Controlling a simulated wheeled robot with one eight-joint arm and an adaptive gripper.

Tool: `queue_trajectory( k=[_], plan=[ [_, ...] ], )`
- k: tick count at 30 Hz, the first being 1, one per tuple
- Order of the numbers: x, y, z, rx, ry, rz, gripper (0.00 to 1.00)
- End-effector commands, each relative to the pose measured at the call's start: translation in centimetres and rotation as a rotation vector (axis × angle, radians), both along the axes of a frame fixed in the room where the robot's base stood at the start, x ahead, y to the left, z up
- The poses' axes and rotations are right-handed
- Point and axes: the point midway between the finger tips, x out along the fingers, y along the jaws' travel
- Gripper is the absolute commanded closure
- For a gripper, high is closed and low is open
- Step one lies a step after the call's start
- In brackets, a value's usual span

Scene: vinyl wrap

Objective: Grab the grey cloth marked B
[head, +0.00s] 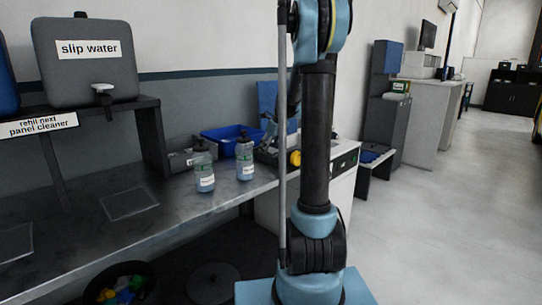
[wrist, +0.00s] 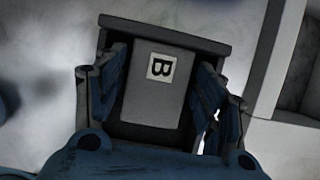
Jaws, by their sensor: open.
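The grey cloth marked B (wrist: 143,103) shows in the middle of the wrist view, as a flat grey rectangle with a white label and a dark letter B. It lies on or in a dark grey holder (wrist: 165,33) whose rim shows beyond it. My gripper (wrist: 162,64) is open, with one blue finger to the left of the cloth and one to the right. Gaps show between the fingers and the cloth, and nothing is held. I cannot tell the height of the fingertips above it. In the head view I cannot make out the cloth or the gripper.
In the wrist view, a pale-edged box or frame (wrist: 270,70) stands close on the right. A grey slip water container (head: 85,78) sits on a shelf.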

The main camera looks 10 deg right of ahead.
Motion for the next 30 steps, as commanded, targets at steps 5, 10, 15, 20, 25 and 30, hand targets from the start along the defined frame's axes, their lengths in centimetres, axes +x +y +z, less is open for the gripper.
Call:
queue_trajectory(
  k=[5,10,15,20,25,30],
  plan=[
    [0.0,0.0,-0.2,0.000,0.000,0.000,0.36],
    [0.0,0.0,-0.4,0.000,0.000,0.000,0.36],
    [0.0,0.0,-0.4,0.000,0.000,0.000,0.64],
    [0.0,0.0,-0.4,-0.001,0.001,0.000,0.68],
    [0.0,0.0,-0.4,-0.001,0.001,0.000,0.68],
    [0.0,0.0,0.7,-0.001,0.001,0.000,0.68]
  ],
)
